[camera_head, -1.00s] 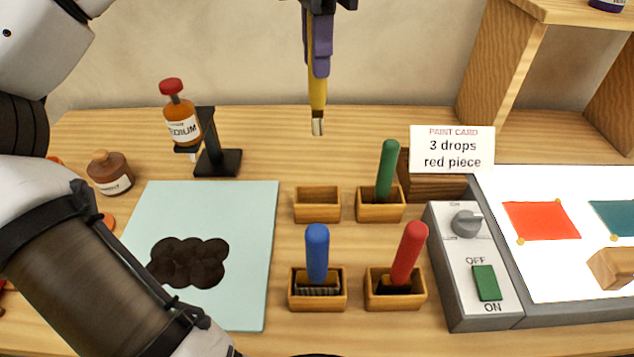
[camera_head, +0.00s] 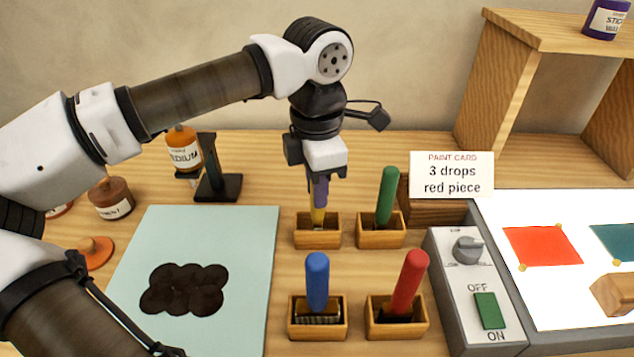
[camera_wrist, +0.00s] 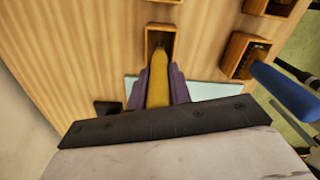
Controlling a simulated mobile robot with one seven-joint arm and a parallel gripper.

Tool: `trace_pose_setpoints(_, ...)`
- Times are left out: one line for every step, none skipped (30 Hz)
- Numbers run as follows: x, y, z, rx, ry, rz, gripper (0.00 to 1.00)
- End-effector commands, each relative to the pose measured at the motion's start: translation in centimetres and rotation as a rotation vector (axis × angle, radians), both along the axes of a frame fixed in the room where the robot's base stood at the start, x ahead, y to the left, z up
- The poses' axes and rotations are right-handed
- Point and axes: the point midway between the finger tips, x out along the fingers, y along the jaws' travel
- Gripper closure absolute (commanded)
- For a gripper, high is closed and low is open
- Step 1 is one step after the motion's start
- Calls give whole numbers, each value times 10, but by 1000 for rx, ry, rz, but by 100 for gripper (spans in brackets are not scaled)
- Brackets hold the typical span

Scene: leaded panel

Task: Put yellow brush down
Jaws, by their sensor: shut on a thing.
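The yellow brush (camera_head: 318,215) is upright, with its lower end inside or just at the opening of the back-left wooden holder (camera_head: 318,238). My gripper (camera_head: 320,190) is shut on its handle, directly above that holder. In the wrist view the yellow brush (camera_wrist: 158,80) lies between the purple fingers of my gripper (camera_wrist: 158,88), and its tip points into the wooden holder (camera_wrist: 161,32). I cannot tell whether the brush tip touches the bottom of the holder.
A green brush (camera_head: 387,195) stands in the holder to the right. Blue (camera_head: 317,280) and red (camera_head: 410,280) brushes stand in the front holders. A pale mat with a dark blob (camera_head: 183,290) lies left. A paint card (camera_head: 451,174) and switch box (camera_head: 466,290) are right.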

Motion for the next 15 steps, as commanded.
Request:
trace_pose_setpoints(0,0,-1,-1,-1,0,100)
trace_pose_setpoints(0,0,-1,-1,-1,0,100)
trace_pose_setpoints(0,0,0,-1,-1,1,100)
trace_pose_setpoints(0,0,0,-1,-1,1,100)
trace_pose_setpoints(0,0,0,-1,-1,1,100)
trace_pose_setpoints(0,0,0,-1,-1,1,100)
trace_pose_setpoints(0,0,-1,0,-1,1,100)
trace_pose_setpoints(0,0,-2,0,-1,1,100)
trace_pose_setpoints(0,0,-4,0,-1,0,100)
trace_pose_setpoints(0,0,-5,0,-1,0,100)
trace_pose_setpoints(0,0,-5,0,-1,1,78)
trace_pose_setpoints(0,0,-3,0,-1,1,73)
trace_pose_setpoints(0,0,-3,0,-1,0,69)
trace_pose_setpoints(0,0,-3,0,-1,1,65)
trace_pose_setpoints(0,0,-3,0,-1,1,60)
